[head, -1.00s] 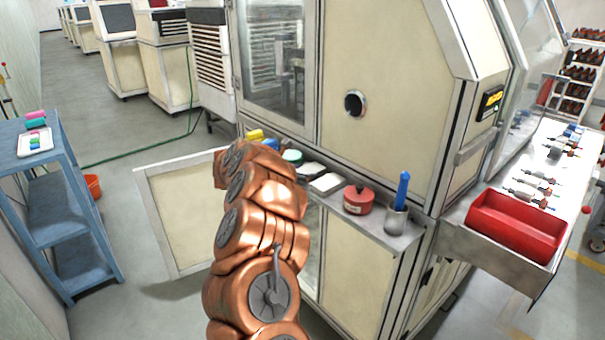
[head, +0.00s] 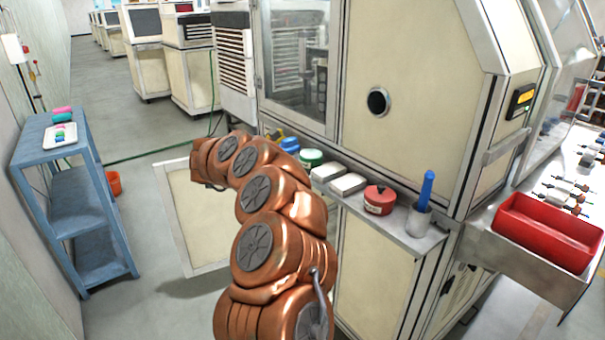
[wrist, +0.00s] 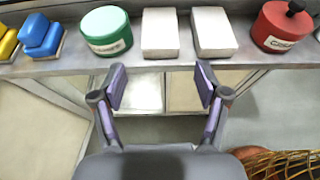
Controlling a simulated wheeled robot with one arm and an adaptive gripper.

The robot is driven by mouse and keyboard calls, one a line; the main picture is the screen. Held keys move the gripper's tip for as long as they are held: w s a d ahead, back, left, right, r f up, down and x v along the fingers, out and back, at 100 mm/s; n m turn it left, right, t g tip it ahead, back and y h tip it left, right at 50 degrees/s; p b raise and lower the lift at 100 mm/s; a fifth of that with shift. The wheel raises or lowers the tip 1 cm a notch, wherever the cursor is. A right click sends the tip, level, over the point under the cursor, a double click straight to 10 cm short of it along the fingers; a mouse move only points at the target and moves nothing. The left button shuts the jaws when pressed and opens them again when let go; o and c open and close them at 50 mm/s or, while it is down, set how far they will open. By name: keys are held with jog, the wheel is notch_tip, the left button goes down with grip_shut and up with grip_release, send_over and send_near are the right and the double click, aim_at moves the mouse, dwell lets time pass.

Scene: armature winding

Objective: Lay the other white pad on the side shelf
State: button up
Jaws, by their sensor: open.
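Two white pads lie side by side on the narrow ledge of the cream machine: the left pad (head: 327,174) and the right pad (head: 348,184). In the wrist view the left pad (wrist: 160,32) and the right pad (wrist: 213,32) sit a small gap apart, ahead of my gripper (wrist: 160,86). My gripper is open and empty, its two fingers just short of the ledge's front edge and roughly in line with the pads. In the head view my arm hides the gripper. The ledge (head: 400,232) is grey metal.
A green tin (wrist: 106,30) and blue block (wrist: 41,36) stand left of the pads, a red tin (wrist: 284,27) right. A cup (head: 418,221) stands farther right. The blue shelf unit (head: 70,188) at left holds a tray (head: 46,143) and a pink item (head: 62,112).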

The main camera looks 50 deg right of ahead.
jog(key=shift+a+r, duration=0.1)
jog(key=shift+a, duration=0.15)
jog(key=shift+w+r, duration=0.1)
jog(key=shift+w, duration=0.05)
